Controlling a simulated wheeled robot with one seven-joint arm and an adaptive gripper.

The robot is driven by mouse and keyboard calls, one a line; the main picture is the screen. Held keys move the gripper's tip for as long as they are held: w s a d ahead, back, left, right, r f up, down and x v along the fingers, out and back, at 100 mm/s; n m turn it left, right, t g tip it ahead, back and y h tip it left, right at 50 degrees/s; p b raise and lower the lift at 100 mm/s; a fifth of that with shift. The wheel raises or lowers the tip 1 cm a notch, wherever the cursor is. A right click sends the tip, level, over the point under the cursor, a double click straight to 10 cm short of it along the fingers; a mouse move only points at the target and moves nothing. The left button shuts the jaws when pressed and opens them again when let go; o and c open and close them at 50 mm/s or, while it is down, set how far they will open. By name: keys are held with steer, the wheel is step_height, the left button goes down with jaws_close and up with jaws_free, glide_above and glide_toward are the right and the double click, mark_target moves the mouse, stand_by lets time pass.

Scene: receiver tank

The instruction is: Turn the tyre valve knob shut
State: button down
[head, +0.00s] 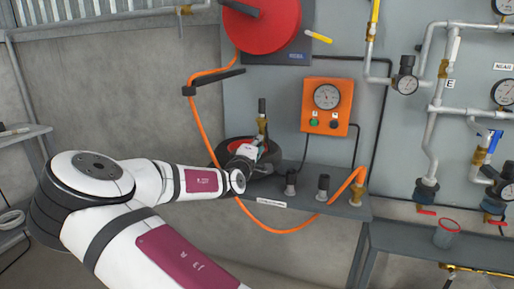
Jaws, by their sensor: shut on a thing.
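A brass valve with a black upright top (262,112) stands on the wall panel, left of the orange gauge box. My gripper (262,152) is at the lower end of this valve, in front of a dark round wheel with a red middle (238,147). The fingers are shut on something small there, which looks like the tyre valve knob. The knob itself is hidden by the gripper, and its angle cannot be told.
An orange gauge box (326,106) hangs just right of my gripper. Below is a grey shelf (310,203) with small dark fittings. An orange hose (200,122) loops down beside my arm and under the shelf. Pipes and gauges (405,75) fill the right side.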

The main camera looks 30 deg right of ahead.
steer(key=m, duration=0.4)
steer(key=shift+f+m+b, duration=0.15)
steer(key=shift+m+b, duration=0.2)
steer(key=shift+m, duration=0.05)
steer(key=m+b, duration=0.1)
steer(key=m, duration=0.3)
steer(key=shift+m+g, duration=0.4)
steer(key=m+b, duration=0.1)
steer(key=m, duration=0.3)
steer(key=shift+m, duration=0.3)
steer(key=shift+a+m+b, duration=0.1)
steer(key=shift+m+b, duration=0.9)
steer(key=shift+m, duration=1)
steer(key=c, duration=1.3)
jaws_free()
